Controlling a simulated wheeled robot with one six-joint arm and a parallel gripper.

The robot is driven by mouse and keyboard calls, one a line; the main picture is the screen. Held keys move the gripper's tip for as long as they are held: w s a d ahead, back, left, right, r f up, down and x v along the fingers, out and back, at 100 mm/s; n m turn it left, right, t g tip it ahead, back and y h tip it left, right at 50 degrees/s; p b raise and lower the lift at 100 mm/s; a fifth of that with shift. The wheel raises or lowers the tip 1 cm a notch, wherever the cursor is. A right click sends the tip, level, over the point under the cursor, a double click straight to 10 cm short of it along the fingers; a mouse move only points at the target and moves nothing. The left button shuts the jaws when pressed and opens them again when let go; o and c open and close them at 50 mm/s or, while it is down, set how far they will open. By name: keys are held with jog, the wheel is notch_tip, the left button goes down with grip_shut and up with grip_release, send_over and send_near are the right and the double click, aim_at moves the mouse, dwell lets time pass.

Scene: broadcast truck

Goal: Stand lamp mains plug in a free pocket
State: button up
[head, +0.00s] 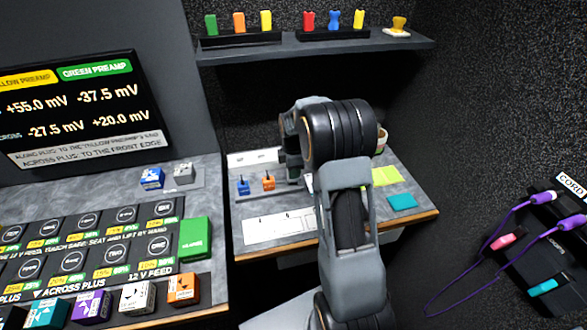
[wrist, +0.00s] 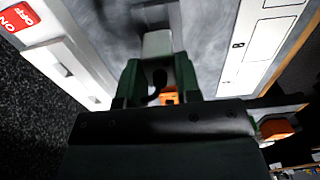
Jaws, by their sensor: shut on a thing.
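My gripper (wrist: 158,70) shows in the wrist view, with dark green fingers shut on a pale grey block (wrist: 157,44), which I take to be the lamp mains plug. A dark, cord-like shape and a small orange patch show between the fingers. In the head view my arm hides the gripper's tips and the plug. A blue plug (head: 243,187) and an orange plug (head: 268,182) stand side by side on the back worktop, left of my arm. Any pocket beyond them is hidden behind my arm.
A white labelled strip (head: 268,230) lies on the worktop's front, with yellow (head: 387,176) and teal (head: 402,201) pads at right. A shelf (head: 330,48) with coloured pieces hangs above. A green block (head: 195,239) stands at left; a purple cord (head: 470,277) hangs at right.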

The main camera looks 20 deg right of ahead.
jog(key=shift+f+b, duration=0.65)
jog(key=shift+f, duration=0.5)
jog(key=o, duration=1)
jog(key=shift+r, duration=0.1)
notch_tip(320, 180, up, 14)
jog(key=shift+f, duration=0.1)
